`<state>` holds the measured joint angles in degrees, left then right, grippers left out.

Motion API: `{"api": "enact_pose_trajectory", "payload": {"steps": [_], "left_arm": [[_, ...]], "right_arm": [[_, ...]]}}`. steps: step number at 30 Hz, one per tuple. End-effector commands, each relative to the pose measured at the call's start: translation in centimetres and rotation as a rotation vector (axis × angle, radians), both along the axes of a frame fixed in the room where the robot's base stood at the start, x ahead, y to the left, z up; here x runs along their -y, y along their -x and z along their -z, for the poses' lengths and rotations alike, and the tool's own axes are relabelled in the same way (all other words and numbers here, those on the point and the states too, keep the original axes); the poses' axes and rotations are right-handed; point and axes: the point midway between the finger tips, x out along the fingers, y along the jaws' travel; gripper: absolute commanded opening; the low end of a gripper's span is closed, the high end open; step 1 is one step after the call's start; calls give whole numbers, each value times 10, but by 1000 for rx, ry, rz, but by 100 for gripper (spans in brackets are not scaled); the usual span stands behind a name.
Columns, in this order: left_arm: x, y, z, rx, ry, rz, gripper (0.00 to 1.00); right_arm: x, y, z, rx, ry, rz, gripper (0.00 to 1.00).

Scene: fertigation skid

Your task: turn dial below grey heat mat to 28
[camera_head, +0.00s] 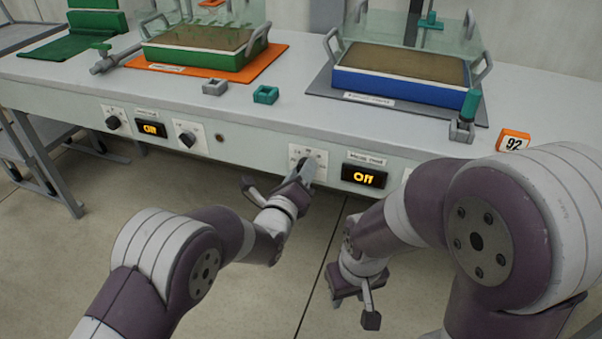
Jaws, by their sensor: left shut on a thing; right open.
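The grey heat mat (318,85) lies on the right part of the bench, under a blue-sided tray (395,88). On the front panel below it is a dial plate (318,157) with a dark dial, mostly covered by my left gripper (306,172). That gripper is shut on the dial. The dial's pointer and the numbers cannot be read. A display (364,175) right of the dial shows orange text that looks like "Off". My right gripper (354,308) is open and empty, low in front of the bench and away from the panel.
An orange mat (270,72) with a green-sided tray (200,58) lies on the left. Below it are two dials (113,122) (187,138) and a lit display (151,129). A plate (406,174) right of the "Off" display is mostly hidden by my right arm. Small clamps (265,95) stand between the mats.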

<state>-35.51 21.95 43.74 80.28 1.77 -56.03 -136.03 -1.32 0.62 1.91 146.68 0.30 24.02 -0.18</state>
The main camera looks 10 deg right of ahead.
Motion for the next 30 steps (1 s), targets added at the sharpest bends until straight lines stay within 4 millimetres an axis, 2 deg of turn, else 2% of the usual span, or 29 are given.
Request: {"api": "enact_pose_trajectory", "payload": {"steps": [1, 3, 14, 17, 24, 30], "left_arm": [[0, 1, 3, -5, -3, 0, 44], [0, 1, 2, -4, -3, 1, 66], [-4, 6, -1, -3, -2, 1, 66], [-15, 22, -3, -4, -2, 0, 66], [-51, 77, -3, -4, -3, 1, 66], [-69, 102, 0, -3, -2, 1, 66]], "right_arm": [[0, 0, 0, 0, 0, 0, 43], [0, 0, 0, 0, 0, 0, 43], [0, 0, -4, 0, 0, 0, 43], [0, 0, -12, 0, 0, 0, 43], [0, 0, -30, 0, 0, 0, 43], [0, 0, -35, 0, 0, 0, 43]]}}
